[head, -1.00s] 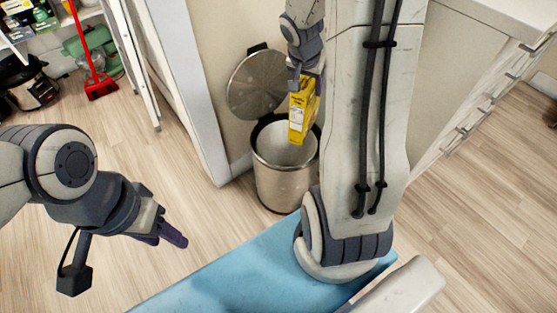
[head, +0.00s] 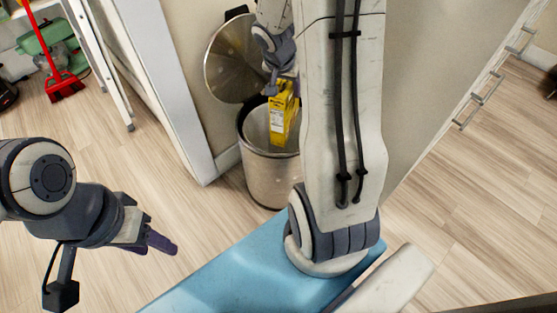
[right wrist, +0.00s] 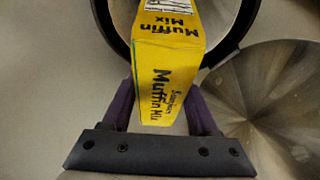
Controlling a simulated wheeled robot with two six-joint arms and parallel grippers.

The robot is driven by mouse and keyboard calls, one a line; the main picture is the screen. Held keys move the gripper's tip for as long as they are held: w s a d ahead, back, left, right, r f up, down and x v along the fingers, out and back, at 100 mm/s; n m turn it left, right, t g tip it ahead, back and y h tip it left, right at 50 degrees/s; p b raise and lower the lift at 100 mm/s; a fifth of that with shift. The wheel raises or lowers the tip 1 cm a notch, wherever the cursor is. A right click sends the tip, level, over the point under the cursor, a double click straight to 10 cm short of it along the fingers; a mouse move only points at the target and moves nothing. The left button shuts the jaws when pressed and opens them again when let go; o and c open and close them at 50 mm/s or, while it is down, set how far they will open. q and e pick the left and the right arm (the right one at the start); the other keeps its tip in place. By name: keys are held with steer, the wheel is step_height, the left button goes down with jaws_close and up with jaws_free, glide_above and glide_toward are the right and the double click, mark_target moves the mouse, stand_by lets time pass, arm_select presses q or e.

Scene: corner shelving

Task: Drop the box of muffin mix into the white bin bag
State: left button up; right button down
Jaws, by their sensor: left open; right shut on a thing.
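The yellow box of muffin mix (head: 283,112) is held by my right gripper (head: 285,84), which points down over the mouth of a steel pedal bin. The white bin bag (head: 258,126) lines the inside of that bin; much of it is hidden behind the box and my right arm. In the right wrist view the box (right wrist: 168,85) sits between the purple fingers of the right gripper (right wrist: 165,105), with the bin opening beyond it. My left gripper (head: 160,243) is open and empty above the floor at the left, far from the bin.
The bin's round steel lid (head: 232,65) stands open against the wall behind it. A red broom (head: 62,85) and a ladder (head: 108,70) stand at the upper left. The wooden floor (head: 120,165) between is clear.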

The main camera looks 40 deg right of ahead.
mark_target(281, 90)
step_height(281, 90, down, 6)
steer(key=b, duration=0.4)
steer(key=shift+f, duration=0.15)
steer(key=shift+c, duration=0.4)
jaws_free()
steer(key=p+v, duration=0.5)
steer(key=v, duration=0.5)
steer(key=shift+a+r, duration=0.1)
steer(key=shift+r, duration=0.15)
steer(key=shift+a, duration=0.1)
